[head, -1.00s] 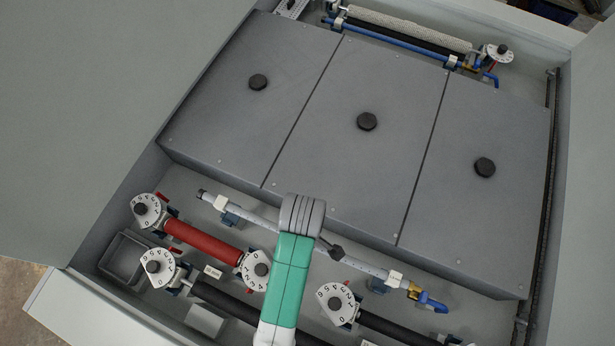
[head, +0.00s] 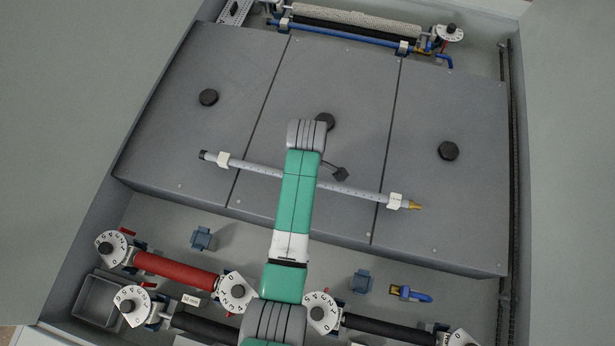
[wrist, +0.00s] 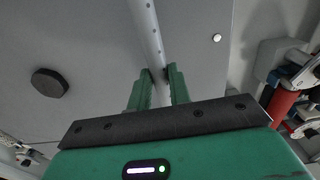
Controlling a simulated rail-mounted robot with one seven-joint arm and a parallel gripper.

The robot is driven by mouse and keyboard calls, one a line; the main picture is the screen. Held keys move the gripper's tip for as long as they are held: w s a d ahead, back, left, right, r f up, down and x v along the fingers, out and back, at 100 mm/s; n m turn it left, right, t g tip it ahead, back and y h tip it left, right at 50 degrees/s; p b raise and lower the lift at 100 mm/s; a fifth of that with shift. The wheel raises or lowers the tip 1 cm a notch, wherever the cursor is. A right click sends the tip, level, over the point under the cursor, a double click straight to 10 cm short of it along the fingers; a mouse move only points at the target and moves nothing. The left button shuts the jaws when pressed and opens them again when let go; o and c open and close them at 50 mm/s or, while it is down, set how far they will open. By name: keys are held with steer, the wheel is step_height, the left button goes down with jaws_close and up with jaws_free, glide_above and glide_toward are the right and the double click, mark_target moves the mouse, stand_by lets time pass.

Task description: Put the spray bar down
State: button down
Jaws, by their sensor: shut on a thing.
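The spray bar (head: 352,190) is a thin pale tube with white collars, a black left end and a brass right tip. In the head view it lies across the grey cover panels (head: 330,227), slanting down to the right. I cannot tell whether it touches them or hangs just above. My gripper (wrist: 160,76) is shut on the spray bar, which runs up between its green fingers in the wrist view (wrist: 147,35). In the head view my arm hides the grip. Two blue holders (head: 203,238) (head: 362,280) stand empty below the panels.
Black knobs (head: 208,97) (head: 448,151) stand up from the panels. A blue hose fitting (head: 411,294) lies at lower right. A red roller (head: 175,270) with numbered dials (head: 112,249) is at lower left. A second bar assembly (head: 345,35) sits at the back.

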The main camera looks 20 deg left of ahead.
steer(key=shift+w+a, duration=0.1)
steer(key=shift+w, duration=0.25)
steer(key=shift+f, duration=1.8)
steer(key=shift+f, duration=0.2)
steer(key=c, duration=1.3)
jaws_free()
step_height(320, 180, up, 12)
steer(key=shift+r, duration=0.25)
